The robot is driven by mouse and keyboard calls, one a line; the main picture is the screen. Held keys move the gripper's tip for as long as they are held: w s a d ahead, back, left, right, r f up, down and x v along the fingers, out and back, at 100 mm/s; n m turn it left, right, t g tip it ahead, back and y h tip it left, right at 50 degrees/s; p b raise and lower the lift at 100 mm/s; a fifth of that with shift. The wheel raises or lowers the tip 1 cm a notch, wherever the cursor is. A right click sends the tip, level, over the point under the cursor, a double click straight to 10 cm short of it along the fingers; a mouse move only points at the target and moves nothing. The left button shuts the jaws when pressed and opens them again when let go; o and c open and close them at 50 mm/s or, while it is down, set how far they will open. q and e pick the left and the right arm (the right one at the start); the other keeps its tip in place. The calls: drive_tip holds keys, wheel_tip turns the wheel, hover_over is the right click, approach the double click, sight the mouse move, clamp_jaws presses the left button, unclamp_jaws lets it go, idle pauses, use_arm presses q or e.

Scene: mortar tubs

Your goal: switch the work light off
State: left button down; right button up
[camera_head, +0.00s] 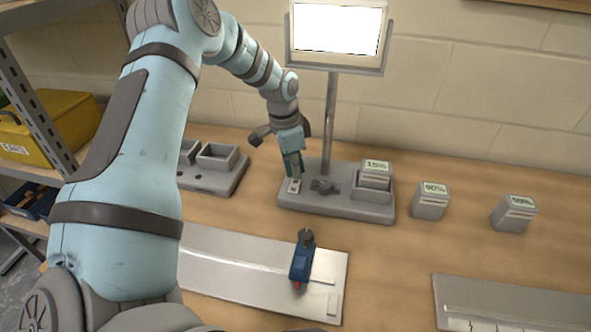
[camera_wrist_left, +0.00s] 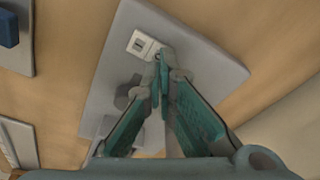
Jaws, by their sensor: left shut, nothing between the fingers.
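The work light's white panel (camera_head: 337,30) is brightly lit on a pole rising from a grey base (camera_head: 330,206). A small white switch plate (camera_head: 294,187) sits at the base's left end; it also shows in the left wrist view (camera_wrist_left: 140,43), with a dark slot in it. My left gripper (camera_head: 294,172) is shut and empty, pointing down just above the switch plate. In the left wrist view its fingertips (camera_wrist_left: 158,62) meet beside the plate's edge; I cannot tell whether they touch it. My right gripper is not in view.
A battery block (camera_head: 375,173) sits in the base's right-hand holder. Two more blocks (camera_head: 431,200) (camera_head: 513,213) stand to the right. A grey tray with compartments (camera_head: 232,178) lies to the left. A blue tool (camera_head: 302,258) lies on a pale board (camera_head: 225,262) in front.

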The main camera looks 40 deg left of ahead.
sight(295, 182)
use_arm(q)
drive_tip(key=shift+f+b, duration=0.85)
drive_tip(key=shift+f, duration=0.05)
idle(0.3)
drive_tip(key=shift+r+p, duration=2.2)
drive_tip(key=shift+r, duration=1.4)
drive_tip(key=shift+f, duration=0.1)
